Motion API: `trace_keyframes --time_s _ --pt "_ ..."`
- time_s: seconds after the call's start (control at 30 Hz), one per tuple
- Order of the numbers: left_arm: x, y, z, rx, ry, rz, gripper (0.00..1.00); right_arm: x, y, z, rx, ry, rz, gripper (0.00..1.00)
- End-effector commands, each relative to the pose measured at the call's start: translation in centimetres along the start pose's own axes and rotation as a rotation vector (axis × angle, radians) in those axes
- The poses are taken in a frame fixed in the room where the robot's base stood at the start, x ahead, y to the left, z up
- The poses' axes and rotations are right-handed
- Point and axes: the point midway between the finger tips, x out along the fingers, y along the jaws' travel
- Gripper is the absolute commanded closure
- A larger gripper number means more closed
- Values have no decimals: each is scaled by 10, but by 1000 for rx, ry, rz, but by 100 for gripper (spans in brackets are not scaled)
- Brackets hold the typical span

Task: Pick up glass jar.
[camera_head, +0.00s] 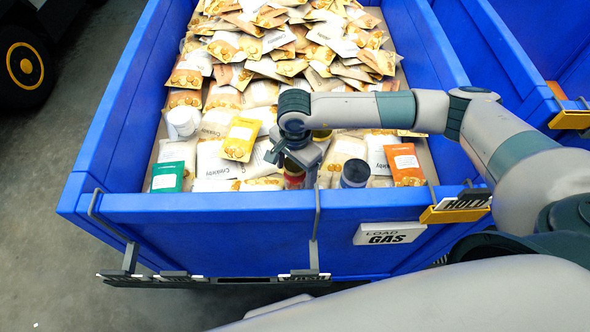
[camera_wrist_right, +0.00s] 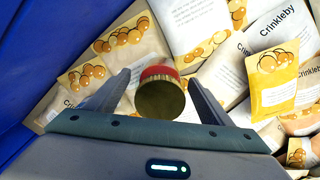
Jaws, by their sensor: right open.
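A jar with a gold lid and a red band (camera_wrist_right: 160,98) stands among the food packets, and it also shows under my gripper in the head view (camera_head: 294,178). My right gripper (camera_head: 296,158) reaches down over the front part of the blue bin. In the right wrist view my right gripper (camera_wrist_right: 159,78) is open, with one finger on each side of the jar and a gap on both sides. The jar's lower part is hidden. My left gripper is in neither view.
The blue bin (camera_head: 220,206) is heaped with packets, highest at the back. A dark-lidded jar (camera_head: 355,173) stands right of my gripper, and a white container (camera_head: 183,121) lies at the left. The bin's wall (camera_wrist_right: 28,62) is close in the wrist view.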

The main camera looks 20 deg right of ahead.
Motion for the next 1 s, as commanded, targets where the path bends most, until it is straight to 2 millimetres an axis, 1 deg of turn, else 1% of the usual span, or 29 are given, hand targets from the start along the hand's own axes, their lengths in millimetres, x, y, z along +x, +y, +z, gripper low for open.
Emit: trace_keyframes --time_s 0.47,0.5,0.57,0.6,0.67,0.7,1.0 --pt "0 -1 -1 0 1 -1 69 1 0 0 0 0 0 26" --pt "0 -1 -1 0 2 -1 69 1 0 0 0 0 0 35" --pt "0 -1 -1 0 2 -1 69 1 0 0 0 0 0 50" --pt "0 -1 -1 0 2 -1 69 1 0 0 0 0 0 59" --pt "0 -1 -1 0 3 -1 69 1 0 0 0 0 0 73" --pt "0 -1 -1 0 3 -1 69 1 0 0 0 0 0 79" --pt "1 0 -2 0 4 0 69 -1 -1 0 0 0 -2 79"
